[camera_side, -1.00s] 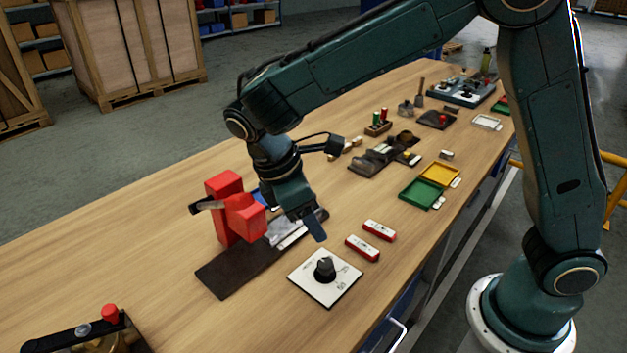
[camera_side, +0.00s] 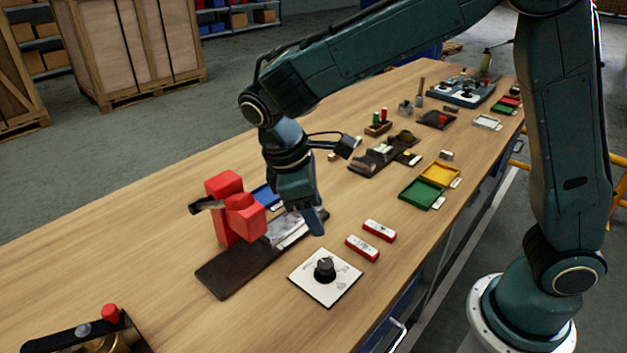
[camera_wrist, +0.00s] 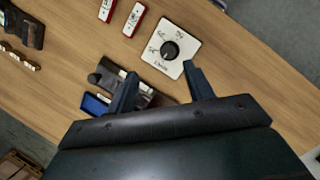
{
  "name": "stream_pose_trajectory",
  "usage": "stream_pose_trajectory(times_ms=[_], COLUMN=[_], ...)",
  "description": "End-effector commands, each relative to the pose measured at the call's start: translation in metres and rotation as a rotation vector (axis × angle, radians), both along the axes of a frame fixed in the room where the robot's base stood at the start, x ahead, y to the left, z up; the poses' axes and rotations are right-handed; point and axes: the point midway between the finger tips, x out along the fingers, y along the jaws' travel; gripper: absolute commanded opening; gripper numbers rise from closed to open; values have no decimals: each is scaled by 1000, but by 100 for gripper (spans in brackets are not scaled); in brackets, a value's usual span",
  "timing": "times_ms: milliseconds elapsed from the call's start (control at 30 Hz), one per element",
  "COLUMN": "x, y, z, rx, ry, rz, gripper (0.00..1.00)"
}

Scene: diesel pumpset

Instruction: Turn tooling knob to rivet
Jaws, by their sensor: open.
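The tooling knob (camera_side: 324,267) is a black round knob on a white square plate (camera_side: 340,284) lying on the bench near its front edge. In the wrist view the knob (camera_wrist: 170,50) shows with dark marks around it on the plate; the labels are too small to read surely. My gripper (camera_side: 318,229) hangs above the bench, behind the plate and apart from the knob. In the wrist view its two fingers (camera_wrist: 160,85) are spread with nothing between them, and the knob lies beyond the fingertips.
A red press (camera_side: 236,212) on a dark base stands left of my gripper. Two red-and-white blocks (camera_side: 362,248) lie right of the plate. A green tray (camera_side: 421,193) and a yellow tray (camera_side: 440,174) sit farther back. Bare wood surrounds the plate's front and left.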

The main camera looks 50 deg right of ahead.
Motion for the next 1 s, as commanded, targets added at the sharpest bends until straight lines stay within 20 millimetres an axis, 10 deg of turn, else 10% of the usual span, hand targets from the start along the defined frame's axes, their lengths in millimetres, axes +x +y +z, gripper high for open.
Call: stream_pose_trajectory(times_ms=[1000], x=[-16], y=[-16], z=[17], rx=[154], ry=[-299], rz=[-1053], gripper=[52])
